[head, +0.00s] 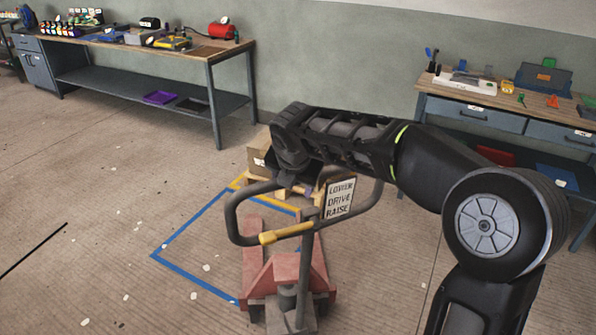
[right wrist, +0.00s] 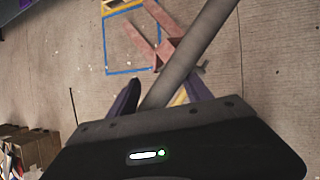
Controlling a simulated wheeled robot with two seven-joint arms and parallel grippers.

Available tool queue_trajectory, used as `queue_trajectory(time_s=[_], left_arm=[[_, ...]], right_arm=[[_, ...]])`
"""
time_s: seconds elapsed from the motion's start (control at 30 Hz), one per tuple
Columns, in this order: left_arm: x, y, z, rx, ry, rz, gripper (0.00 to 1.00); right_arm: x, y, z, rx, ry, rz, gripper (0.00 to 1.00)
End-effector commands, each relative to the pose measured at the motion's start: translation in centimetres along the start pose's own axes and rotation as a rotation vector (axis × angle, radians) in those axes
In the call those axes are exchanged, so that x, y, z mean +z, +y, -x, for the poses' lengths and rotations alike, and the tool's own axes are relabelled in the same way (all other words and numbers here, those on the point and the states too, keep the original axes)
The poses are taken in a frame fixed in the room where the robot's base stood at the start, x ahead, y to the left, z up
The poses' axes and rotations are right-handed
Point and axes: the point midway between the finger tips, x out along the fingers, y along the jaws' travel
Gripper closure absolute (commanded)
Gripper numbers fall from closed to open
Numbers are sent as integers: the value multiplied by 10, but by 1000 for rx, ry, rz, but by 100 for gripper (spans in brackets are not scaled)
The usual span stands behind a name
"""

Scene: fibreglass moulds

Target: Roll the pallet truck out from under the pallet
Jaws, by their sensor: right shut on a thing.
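The red pallet truck (head: 287,270) stands on the floor at the lower middle of the head view. Its grey looped handle (head: 237,222) has a yellow lever and a "LOWER DRIVE RAISE" sign. My right gripper (head: 297,186) is at the top bar of the handle; in the right wrist view (right wrist: 164,92) its fingers are shut on that grey bar. The truck's red forks (right wrist: 138,40) show on bare floor there. A pallet (head: 252,177) with a cardboard box (head: 258,155) is behind, partly hidden by my arm. The visible left fork tip is apart from it. My left gripper is out of view.
Blue tape (head: 195,280) outlines a floor area around the forks, with yellow tape at its far side. Workbenches stand at the back left (head: 215,95) and right (head: 425,105). Cardboard boxes (right wrist: 35,148) show at the wrist view's lower left. Floor left of the truck is mostly clear.

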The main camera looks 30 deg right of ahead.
Motion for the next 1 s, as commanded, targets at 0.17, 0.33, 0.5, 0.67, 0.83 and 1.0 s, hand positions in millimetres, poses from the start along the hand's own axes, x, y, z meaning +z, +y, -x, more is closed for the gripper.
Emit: queue_trajectory(time_s=[0.17, 0.33, 0.5, 0.67, 0.83, 1.0], left_arm=[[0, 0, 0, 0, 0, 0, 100], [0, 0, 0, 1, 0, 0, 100], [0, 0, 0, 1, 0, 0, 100], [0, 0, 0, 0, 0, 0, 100], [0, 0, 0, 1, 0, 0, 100], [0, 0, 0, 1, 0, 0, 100]], right_arm=[[4, -4, 0, -7, -7, 6, 42], [3, -2, 0, -4, -5, 4, 28], [1, -1, 1, -2, -3, 4, 17], [0, 0, 1, -1, -2, 4, 17], [0, 0, 1, 0, -1, 3, 17], [0, 0, 4, 1, -1, 3, 17]])
